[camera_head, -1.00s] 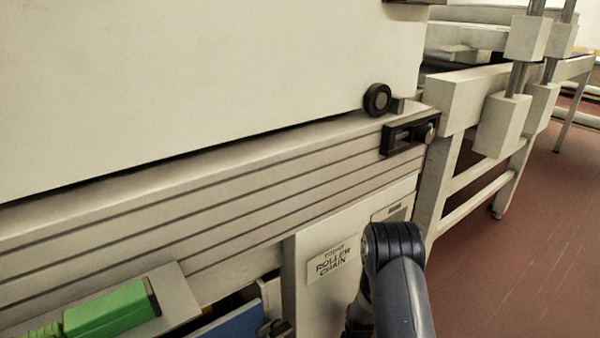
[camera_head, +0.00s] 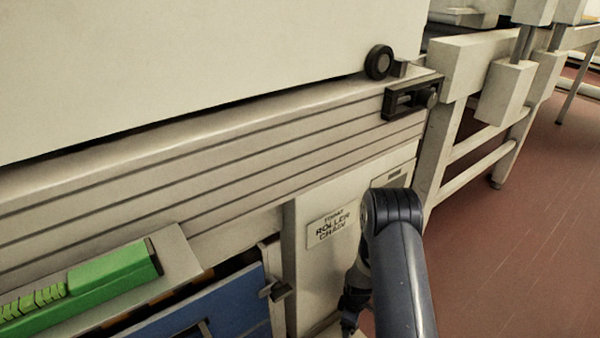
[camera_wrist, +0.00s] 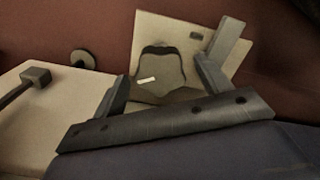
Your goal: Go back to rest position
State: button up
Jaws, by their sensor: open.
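My gripper (camera_wrist: 162,86) shows in the wrist view with its two dark fingers spread apart. Nothing is held between them. Beyond the fingers is a pale plate with a dark, curved-edged opening or recess, and a small white mark inside it. I cannot tell how far away it is. In the head view my dark arm is bent at the lower right, in front of the pale machine (camera_head: 150,70). The gripper end hangs low beside the arm and is mostly hidden.
A green part (camera_head: 110,275) and a blue panel (camera_head: 215,310) are at lower left. A pale frame (camera_head: 475,165) stands to the right. Red floor (camera_head: 530,250) is clear there.

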jog(key=shift+f+m+p, duration=0.2)
jog(key=shift+m+p, duration=0.1)
jog(key=shift+p, duration=0.1)
jog(key=shift+m, duration=0.4)
jog(key=m+p, duration=0.1)
jog(key=m, duration=0.3)
jog(key=shift+m, duration=0.4)
jog(key=m+p, duration=0.1)
jog(key=m, duration=0.4)
jog(key=shift+p, duration=0.4)
jog(key=m+p, duration=0.2)
jog(key=m, duration=0.4)
jog(key=shift+r, duration=0.1)
jog(key=m+p, duration=0.3)
jog(key=m, duration=0.3)
